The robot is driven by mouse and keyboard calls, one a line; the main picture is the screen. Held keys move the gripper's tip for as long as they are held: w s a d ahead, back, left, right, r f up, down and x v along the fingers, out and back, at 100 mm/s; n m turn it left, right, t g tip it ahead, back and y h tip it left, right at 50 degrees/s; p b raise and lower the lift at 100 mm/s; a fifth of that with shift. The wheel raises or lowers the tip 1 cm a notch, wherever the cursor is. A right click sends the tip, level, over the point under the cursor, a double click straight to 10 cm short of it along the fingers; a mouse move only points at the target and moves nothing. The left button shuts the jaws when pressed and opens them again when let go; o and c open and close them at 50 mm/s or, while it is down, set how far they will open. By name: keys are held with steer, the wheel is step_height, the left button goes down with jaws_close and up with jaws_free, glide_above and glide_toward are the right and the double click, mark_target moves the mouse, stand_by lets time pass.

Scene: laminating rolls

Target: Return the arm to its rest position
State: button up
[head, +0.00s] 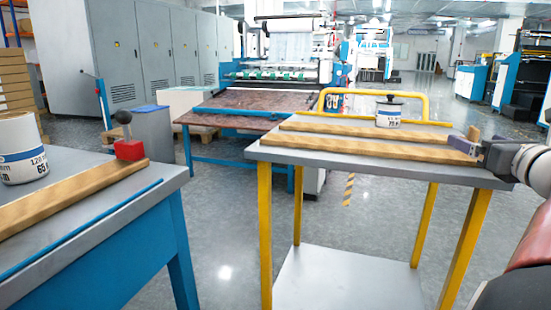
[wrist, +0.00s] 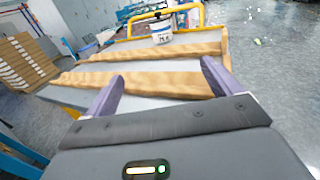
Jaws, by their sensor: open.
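My gripper (head: 470,140) is at the right end of the yellow-framed cart in the head view, just above or beside the near wooden strip; whether it touches the strip I cannot tell. In the wrist view my gripper (wrist: 158,85) shows two purple fingers spread wide with nothing between them. My arm reaches in from the right edge of the head view. The same roll shows in the wrist view (wrist: 162,32), beyond the fingers.
The cart (head: 440,172) has a grey top, wooden strips and a yellow handle. A blue-legged table (head: 150,175) at left bears another labelled roll (head: 22,150), a wooden strip and a red block with a black knob (head: 128,150). Grey floor (head: 225,235) lies open between them.

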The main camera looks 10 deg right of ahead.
steer(key=a+f+n+g+y+p, duration=0.35)
steer(key=a+n, duration=0.55)
steer(key=a, duration=0.5)
steer(key=a+f+n+g+y+p, duration=0.25)
steer(key=a+f+n+g, duration=0.2)
steer(key=a+n, duration=0.8)
steer(key=s+a+f+n+g+h+p, duration=0.3)
steer(key=s+a+f+n, duration=0.6)
steer(key=s+n, duration=0.4)
steer(key=shift+s+a+f+n+g, duration=0.5)
steer(key=shift+a+n, duration=0.4)
steer(key=shift+n, duration=0.85)
steer(key=shift+w+r, duration=0.1)
steer(key=shift+r, duration=0.05)
